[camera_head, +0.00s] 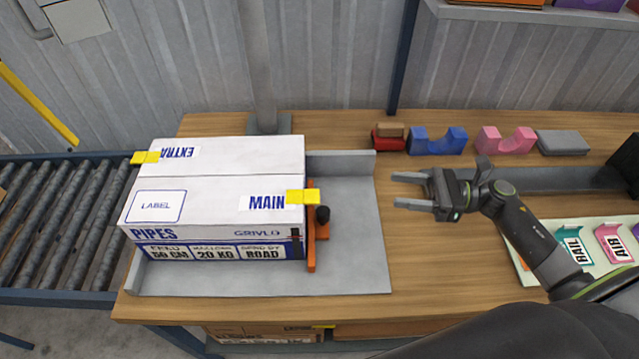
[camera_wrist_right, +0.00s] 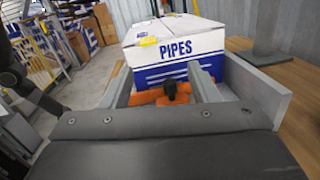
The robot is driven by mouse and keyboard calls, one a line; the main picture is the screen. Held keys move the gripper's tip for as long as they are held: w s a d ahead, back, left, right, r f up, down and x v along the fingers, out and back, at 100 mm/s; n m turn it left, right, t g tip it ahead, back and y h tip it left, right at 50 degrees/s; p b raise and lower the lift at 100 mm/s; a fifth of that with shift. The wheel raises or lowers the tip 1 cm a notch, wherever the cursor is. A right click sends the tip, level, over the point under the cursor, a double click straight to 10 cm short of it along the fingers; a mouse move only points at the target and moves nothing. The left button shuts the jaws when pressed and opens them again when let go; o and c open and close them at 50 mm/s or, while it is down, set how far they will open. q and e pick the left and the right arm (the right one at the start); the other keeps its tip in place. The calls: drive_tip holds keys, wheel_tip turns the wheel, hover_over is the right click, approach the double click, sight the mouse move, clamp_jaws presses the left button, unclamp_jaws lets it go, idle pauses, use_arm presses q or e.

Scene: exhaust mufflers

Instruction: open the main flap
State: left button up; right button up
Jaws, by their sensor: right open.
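A white box (camera_head: 215,216) with blue print stands on a grey metal tray (camera_head: 352,250) on the wooden bench. Its top has two closed flaps: the main flap (camera_head: 225,200), marked MAIN, in front, and the extra flap (camera_head: 240,155) behind. A yellow tab (camera_head: 303,197) sticks out at the main flap's right edge; another yellow tab (camera_head: 145,157) is at the extra flap's left edge. My right gripper (camera_head: 394,190) is open and empty, right of the box, pointing at it. The box (camera_wrist_right: 175,52) shows ahead in the right wrist view. My left gripper is out of view.
An orange clamp (camera_head: 311,240) with a black knob stands at the box's right side, below the yellow tab. Coloured cradles (camera_head: 437,140) line the back of the bench. A roller conveyor (camera_head: 50,220) lies left. Bench between tray and right gripper is clear.

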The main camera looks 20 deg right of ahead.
use_arm(q)
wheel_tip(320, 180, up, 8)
drive_tip(key=p, duration=0.7)
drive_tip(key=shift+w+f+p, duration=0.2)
drive_tip(key=shift+p, duration=0.15)
use_arm(e)
drive_tip(key=w+a+n+g, duration=0.2)
drive_tip(key=w+a, duration=0.2)
drive_tip(key=a, duration=1.2)
drive_tip(key=shift+f, duration=0.2)
drive_tip(key=shift+a, duration=0.1)
drive_tip(key=shift+c, duration=0.2)
clamp_jaws()
